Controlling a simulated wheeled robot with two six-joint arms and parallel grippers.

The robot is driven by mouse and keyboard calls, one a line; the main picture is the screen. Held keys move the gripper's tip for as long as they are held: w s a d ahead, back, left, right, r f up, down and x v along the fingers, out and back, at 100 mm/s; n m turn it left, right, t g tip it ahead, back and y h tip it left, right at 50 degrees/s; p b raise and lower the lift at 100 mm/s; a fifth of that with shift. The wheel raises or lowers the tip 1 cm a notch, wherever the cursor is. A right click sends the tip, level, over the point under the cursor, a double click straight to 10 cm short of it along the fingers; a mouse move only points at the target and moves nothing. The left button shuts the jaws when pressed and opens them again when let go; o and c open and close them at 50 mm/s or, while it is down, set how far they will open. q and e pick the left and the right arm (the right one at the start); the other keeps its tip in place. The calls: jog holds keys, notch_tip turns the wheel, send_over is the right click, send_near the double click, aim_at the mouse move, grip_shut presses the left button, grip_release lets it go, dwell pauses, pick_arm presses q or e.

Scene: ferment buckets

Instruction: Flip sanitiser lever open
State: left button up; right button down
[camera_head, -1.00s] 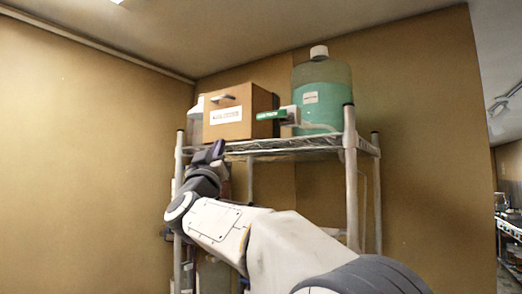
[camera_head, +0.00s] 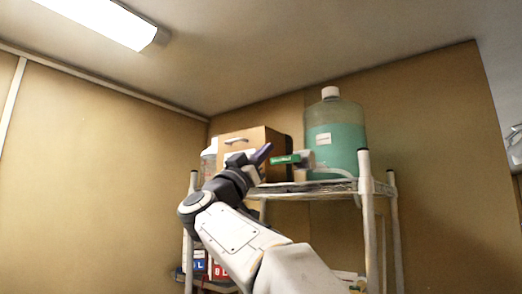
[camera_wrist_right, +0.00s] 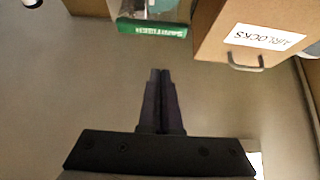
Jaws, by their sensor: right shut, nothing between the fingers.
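The sanitiser jug (camera_head: 338,140), clear with teal liquid and a white cap, stands on the top shelf at the right. A green lever (camera_head: 287,160) with white lettering juts out to the left of the jug, at a pale valve (camera_head: 304,165). My right gripper (camera_head: 264,153) is shut and empty, just left of the lever in the head view. In the right wrist view its fingers (camera_wrist_right: 160,75) are together, with the green lever (camera_wrist_right: 152,29) ahead and a visible gap between them. My left gripper is out of view.
A cardboard box (camera_head: 250,138) labelled airlocks (camera_wrist_right: 235,30) stands left of the lever, close to my right gripper. A white container (camera_head: 209,160) is beside it. The wire shelf's right front post (camera_head: 367,200) rises near the jug.

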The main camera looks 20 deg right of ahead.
aim_at(287, 160)
jog(key=p+x, duration=0.4)
jog(key=x, duration=0.3)
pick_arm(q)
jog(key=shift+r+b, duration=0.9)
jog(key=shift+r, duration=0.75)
pick_arm(e)
jog(key=shift+s+a+f, duration=0.1)
jog(key=shift+a+f, duration=0.05)
jog(key=shift+f, duration=1.05)
jog(key=shift+s+a+f, duration=0.1)
jog(key=shift+a+f, duration=0.05)
jog(key=shift+f, duration=1)
jog(key=shift+d, duration=0.1)
